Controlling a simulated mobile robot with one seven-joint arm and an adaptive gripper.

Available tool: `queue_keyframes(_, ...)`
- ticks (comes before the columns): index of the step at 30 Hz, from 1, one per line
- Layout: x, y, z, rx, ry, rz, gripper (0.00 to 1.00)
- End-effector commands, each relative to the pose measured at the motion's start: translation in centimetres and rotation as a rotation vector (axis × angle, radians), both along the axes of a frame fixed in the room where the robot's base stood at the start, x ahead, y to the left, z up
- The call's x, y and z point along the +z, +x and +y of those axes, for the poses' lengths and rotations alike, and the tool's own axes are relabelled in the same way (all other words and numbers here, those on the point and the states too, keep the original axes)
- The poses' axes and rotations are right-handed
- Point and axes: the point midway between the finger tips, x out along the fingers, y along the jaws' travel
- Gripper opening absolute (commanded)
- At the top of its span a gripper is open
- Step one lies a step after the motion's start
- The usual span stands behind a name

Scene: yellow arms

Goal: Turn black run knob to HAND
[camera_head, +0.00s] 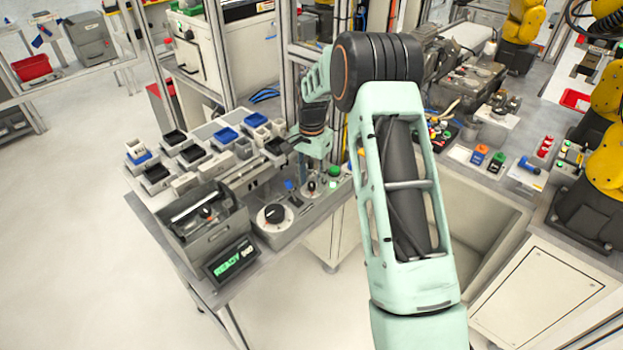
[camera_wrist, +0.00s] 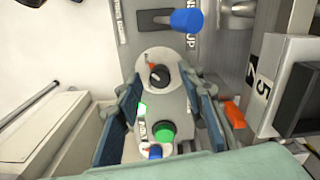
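A black knob (camera_wrist: 159,76) sits on a pale round plate with a red mark at its upper left, in the upper middle of the wrist view. In the head view, what looks like the same small black knob (camera_head: 311,186) is on the grey panel. My gripper (camera_wrist: 161,92) is open and empty, its two dark finger pads apart on the left and right of the panel strip. The knob lies between and slightly beyond the fingertips; contact is not visible. In the head view my gripper (camera_head: 312,143) is above the panel's far end, partly hidden. The knob's lettering is unreadable.
A green button (camera_wrist: 163,131) and a small blue part (camera_wrist: 154,152) are between the fingers, and a blue handle (camera_wrist: 186,21) stands beyond the knob. A larger black dial (camera_head: 275,213) and a green-lit display (camera_head: 232,259) are nearer. Trays crowd the left.

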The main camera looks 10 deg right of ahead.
Motion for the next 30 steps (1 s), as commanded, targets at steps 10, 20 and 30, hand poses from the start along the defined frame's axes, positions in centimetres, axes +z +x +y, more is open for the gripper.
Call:
queue_keyframes(10, 0.01, 0.02, -0.01, 0.0, -0.001, -0.001, 0.21)
queue_keyframes(20, 0.03, 0.04, -0.01, 0.002, -0.001, -0.001, 0.0)
queue_keyframes(30, -0.06, 0.08, 0.0, 0.094, 0.0, -0.003, 0.0)
